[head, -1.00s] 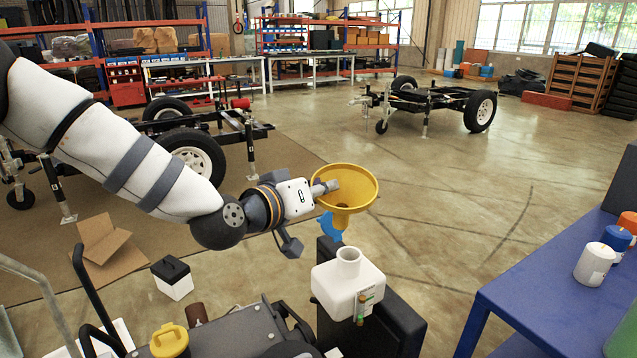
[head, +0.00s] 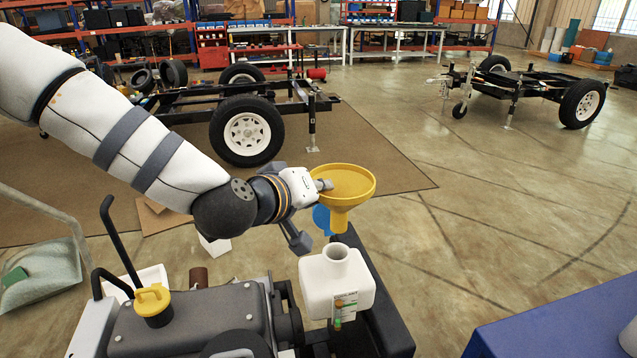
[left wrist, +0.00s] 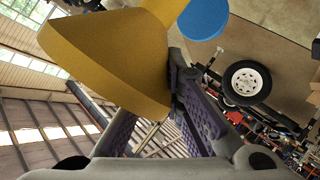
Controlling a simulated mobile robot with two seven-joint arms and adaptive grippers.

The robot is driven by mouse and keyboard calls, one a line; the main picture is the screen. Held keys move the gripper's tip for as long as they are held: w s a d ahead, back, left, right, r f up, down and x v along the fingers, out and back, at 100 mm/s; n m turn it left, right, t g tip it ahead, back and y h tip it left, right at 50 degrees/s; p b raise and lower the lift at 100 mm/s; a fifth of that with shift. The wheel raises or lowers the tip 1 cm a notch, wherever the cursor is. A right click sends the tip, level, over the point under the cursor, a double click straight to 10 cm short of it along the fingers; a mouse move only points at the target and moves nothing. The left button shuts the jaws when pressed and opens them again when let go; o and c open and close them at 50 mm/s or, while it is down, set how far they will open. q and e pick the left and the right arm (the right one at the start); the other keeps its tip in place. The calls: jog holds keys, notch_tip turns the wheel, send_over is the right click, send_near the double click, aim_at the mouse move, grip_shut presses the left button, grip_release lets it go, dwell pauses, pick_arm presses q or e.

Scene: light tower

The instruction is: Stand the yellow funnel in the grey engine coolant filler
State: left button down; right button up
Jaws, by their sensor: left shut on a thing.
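The yellow funnel (head: 346,184) is upright, its wide mouth up and its spout down. My left gripper (head: 322,185) is shut on the funnel's rim at its left side. The funnel hangs in the air above the open neck (head: 337,258) of a whitish-grey tank (head: 337,290), which I take for the coolant filler. The spout tip shows a little above the neck, apart from it in the picture. In the left wrist view the funnel (left wrist: 115,50) fills the upper left, at the fingers (left wrist: 165,100); the tank is out of that view. My right gripper is not in view.
A blue disc (head: 322,219) shows behind the spout. The dark engine (head: 190,325) with a yellow cap (head: 152,300) stands left of the tank. A blue table (head: 560,325) is at the lower right. Open floor lies beyond; trailer frames stand farther back.

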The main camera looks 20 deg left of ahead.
pick_arm(q)
jog(key=shift+s+a, duration=0.1)
jog(key=shift+a, duration=0.05)
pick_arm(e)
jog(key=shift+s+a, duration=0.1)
pick_arm(q)
notch_tip(320, 180, down, 9)
jog(key=b, duration=0.2)
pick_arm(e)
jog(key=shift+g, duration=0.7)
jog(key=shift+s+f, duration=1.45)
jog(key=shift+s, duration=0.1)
pick_arm(q)
jog(key=c, duration=1.6)
grip_release()
jog(key=shift+c, duration=0.2)
notch_tip(320, 180, up, 10)
